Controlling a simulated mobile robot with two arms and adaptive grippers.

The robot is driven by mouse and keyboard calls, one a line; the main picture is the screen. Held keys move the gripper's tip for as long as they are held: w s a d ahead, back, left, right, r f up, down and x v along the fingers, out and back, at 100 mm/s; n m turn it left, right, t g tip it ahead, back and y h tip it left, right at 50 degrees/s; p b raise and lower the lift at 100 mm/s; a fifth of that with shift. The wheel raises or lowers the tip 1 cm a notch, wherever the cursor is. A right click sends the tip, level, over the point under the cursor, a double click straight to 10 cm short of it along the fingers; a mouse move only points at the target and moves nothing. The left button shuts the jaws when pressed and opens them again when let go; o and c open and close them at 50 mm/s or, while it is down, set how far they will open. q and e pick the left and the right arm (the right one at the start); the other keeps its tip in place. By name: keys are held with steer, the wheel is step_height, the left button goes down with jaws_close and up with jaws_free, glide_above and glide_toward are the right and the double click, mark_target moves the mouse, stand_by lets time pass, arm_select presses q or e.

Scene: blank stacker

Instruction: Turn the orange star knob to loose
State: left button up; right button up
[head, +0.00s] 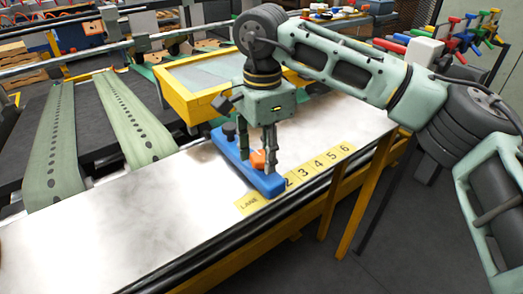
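The orange star knob (258,160) sits on a long blue block (225,150) that lies on the shiny metal table. My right gripper (258,166) points down over the block from above. Its two fingers are apart, one on each side of the knob in this view, and partly hide it. Whether the fingers press on the knob cannot be made out. A black knob (229,131) stands at the block's far end. My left gripper is not in view.
A yellow strip with lane numbers (303,173) runs along the table's front edge beside the block. A yellow-framed tray (190,102) stands behind it. Two green belts (130,120) lie at the left. Colored handles (470,30) stand at the back right. The table's left front (110,230) is clear.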

mark_target(263, 157)
steer(key=shift+o, duration=0.2)
steer(key=shift+r, duration=0.1)
steer(key=shift+w+r, duration=0.1)
steer(key=shift+r, duration=0.15)
step_height(263, 157, up, 11)
steer(key=shift+r, duration=0.2)
